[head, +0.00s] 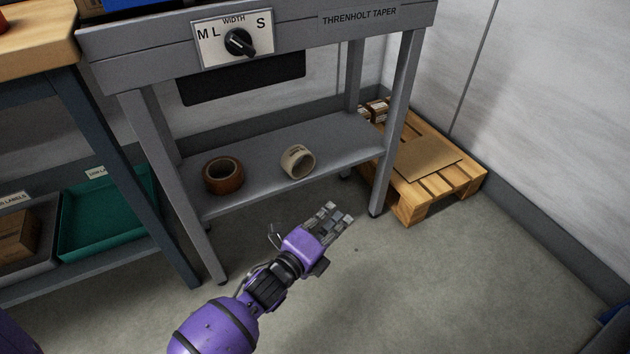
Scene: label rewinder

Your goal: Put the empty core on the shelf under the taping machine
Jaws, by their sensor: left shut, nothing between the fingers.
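The taping machine (350,24), marked THRENHOLT TAPER, stands on grey legs with a grey shelf (245,192) low between them. A beige empty core (297,162) lies on its side on the right part of this shelf. A brown tape roll (223,176) sits on the shelf to its left. My left gripper (336,220) is in front of the shelf, to the lower right of the core and apart from it. Its fingers are together with nothing between them. My right gripper is not in the view.
A wooden pallet (449,198) with a cardboard sheet (417,161) stands right of the machine. A workbench at left holds a green tray (100,226) on its lower level. The machine's front legs flank the shelf. The floor in front is clear.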

